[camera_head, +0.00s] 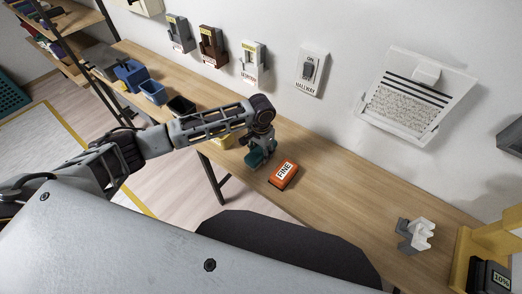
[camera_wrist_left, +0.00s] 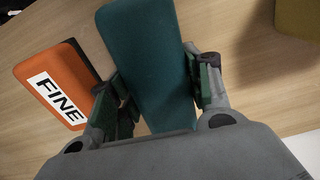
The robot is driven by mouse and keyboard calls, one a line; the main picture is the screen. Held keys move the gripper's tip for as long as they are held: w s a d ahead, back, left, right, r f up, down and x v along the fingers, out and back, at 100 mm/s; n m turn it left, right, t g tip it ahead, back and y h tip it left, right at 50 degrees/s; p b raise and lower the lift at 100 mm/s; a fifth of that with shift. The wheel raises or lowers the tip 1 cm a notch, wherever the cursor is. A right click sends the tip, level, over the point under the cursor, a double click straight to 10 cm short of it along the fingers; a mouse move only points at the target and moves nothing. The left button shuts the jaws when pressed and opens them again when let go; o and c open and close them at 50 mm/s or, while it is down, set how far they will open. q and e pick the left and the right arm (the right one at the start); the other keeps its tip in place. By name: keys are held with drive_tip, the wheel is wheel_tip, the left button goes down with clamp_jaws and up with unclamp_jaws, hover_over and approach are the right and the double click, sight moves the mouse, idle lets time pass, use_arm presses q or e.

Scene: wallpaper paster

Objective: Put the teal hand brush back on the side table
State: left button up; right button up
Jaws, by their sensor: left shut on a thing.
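The teal hand brush (camera_wrist_left: 147,60) is between the two fingers of my left gripper (camera_wrist_left: 163,92) in the left wrist view, with a finger against each long side. In the head view the brush (camera_head: 254,158) is a small teal patch under the left gripper (camera_head: 260,146), mostly hidden by it. The gripper is shut on the brush, over the front edge area of a long wooden table (camera_head: 340,190). I cannot tell whether the brush touches the wood. My right gripper is in neither view.
An orange block marked FINE (camera_head: 284,175) lies close to the right of the brush. A yellow thing (camera_head: 222,141) and blue bins (camera_head: 153,91) stand left. A grey-white piece (camera_head: 415,235) stands farther right. Switches (camera_head: 311,73) line the wall. The table's middle right is clear.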

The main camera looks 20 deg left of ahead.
use_arm(q)
drive_tip(key=shift+f, duration=0.25)
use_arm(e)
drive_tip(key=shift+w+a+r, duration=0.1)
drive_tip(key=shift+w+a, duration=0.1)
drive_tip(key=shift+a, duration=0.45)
use_arm(q)
drive_tip(key=shift+f, duration=0.1)
drive_tip(key=o, duration=1)
drive_tip(key=shift+c, duration=0.2)
drive_tip(key=shift+o, duration=0.5)
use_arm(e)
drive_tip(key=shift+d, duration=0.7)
